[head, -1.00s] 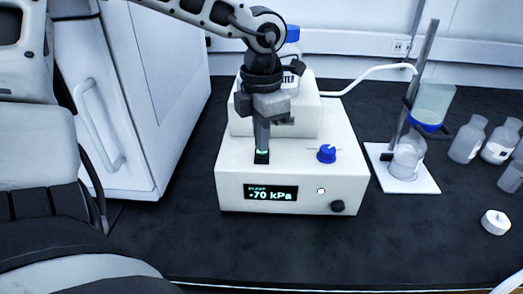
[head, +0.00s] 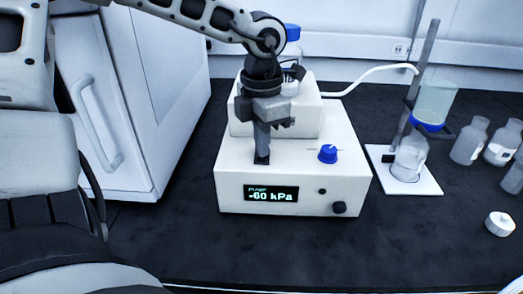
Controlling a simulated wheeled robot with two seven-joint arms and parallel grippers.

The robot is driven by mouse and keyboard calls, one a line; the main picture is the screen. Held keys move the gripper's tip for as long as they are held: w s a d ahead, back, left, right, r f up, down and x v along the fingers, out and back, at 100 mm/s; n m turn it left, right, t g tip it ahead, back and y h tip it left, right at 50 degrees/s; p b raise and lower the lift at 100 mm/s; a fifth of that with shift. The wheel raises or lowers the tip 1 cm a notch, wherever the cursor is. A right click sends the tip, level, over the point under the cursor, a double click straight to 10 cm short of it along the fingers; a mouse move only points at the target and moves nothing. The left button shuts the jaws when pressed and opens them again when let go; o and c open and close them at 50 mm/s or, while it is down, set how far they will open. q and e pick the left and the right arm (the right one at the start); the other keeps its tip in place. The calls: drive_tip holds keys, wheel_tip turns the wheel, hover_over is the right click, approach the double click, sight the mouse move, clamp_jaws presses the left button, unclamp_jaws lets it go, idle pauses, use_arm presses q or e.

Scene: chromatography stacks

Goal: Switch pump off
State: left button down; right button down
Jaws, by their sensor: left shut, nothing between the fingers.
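The pump (head: 230,180) is a white box on the dark bench, with a smaller white housing on top. Its front display (head: 271,194) reads -60 kPa. A small round indicator (head: 322,191) beside the display is dark. A black knob (head: 339,208) sits at the lower right of the front. A blue knob (head: 328,154) is on the top face. My left gripper (head: 261,160) points down, shut and empty, with its tips at the dark switch spot on the pump's top face. The tips hide most of this spot, and I cannot tell whether they touch it.
A filter stand with a blue-collared funnel (head: 436,103) and a flask (head: 408,158) stands on a white base to the right, linked by a white hose (head: 375,69). A white cabinet (head: 120,110) is at left.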

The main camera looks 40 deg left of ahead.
use_arm(q)
drive_tip(key=shift+r+p, duration=1.9)
drive_tip(key=shift+r, duration=1.5)
